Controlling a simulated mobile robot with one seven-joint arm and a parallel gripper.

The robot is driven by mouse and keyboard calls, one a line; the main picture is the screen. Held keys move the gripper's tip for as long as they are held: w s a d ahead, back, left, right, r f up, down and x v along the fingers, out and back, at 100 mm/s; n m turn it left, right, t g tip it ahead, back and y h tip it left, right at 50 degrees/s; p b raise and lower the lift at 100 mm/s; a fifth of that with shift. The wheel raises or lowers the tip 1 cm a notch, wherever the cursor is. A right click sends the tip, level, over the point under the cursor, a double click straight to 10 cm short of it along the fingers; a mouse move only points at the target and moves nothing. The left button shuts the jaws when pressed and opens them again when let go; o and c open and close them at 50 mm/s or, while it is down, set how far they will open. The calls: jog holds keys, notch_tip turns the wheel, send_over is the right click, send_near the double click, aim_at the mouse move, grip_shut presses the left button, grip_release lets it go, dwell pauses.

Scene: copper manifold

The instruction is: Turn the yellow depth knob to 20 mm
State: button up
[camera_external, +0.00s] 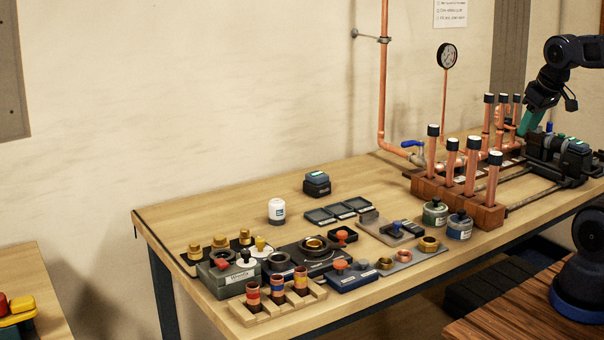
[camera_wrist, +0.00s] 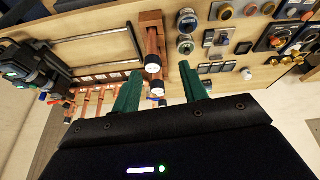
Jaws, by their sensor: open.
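A small yellow knob (camera_external: 260,243) stands on a pale round base among the fittings at the left front of the bench. I cannot read a depth scale or its setting at this size. My gripper (camera_external: 530,122) is at the far right end of the bench, well away from the knob, above the copper pipes and black machine. In the wrist view its two green fingers (camera_wrist: 161,92) are spread apart, with nothing held between them. Small yellow parts show at the right edge of the wrist view, but I cannot tell which is the knob.
Upright copper pipes in a wooden block (camera_external: 458,200) and a black machine (camera_external: 560,150) crowd the right. A grey box (camera_external: 228,275), a wooden rack of coloured cylinders (camera_external: 277,305) and brass fittings surround the knob. The bench's back left (camera_external: 220,208) is clear.

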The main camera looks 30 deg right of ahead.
jog(key=w+a+r+n+g+h, duration=0.1)
jog(key=w+a+r+n, duration=0.2)
jog(key=w+a+n, duration=1.25)
jog(key=n+h, duration=0.1)
jog(key=n, duration=1.2)
send_over(260, 238)
jog(key=s+a, duration=0.3)
jog(key=s, duration=0.1)
notch_tip(260, 238, down, 19)
jog(key=shift+m, duration=0.25)
jog(key=x, duration=1)
jog(key=shift+w+d+f, duration=0.2)
jog(key=shift+w+d, duration=0.1)
jog(key=shift+d, duration=0.15)
jog(key=shift+h, duration=0.3)
grip_shut()
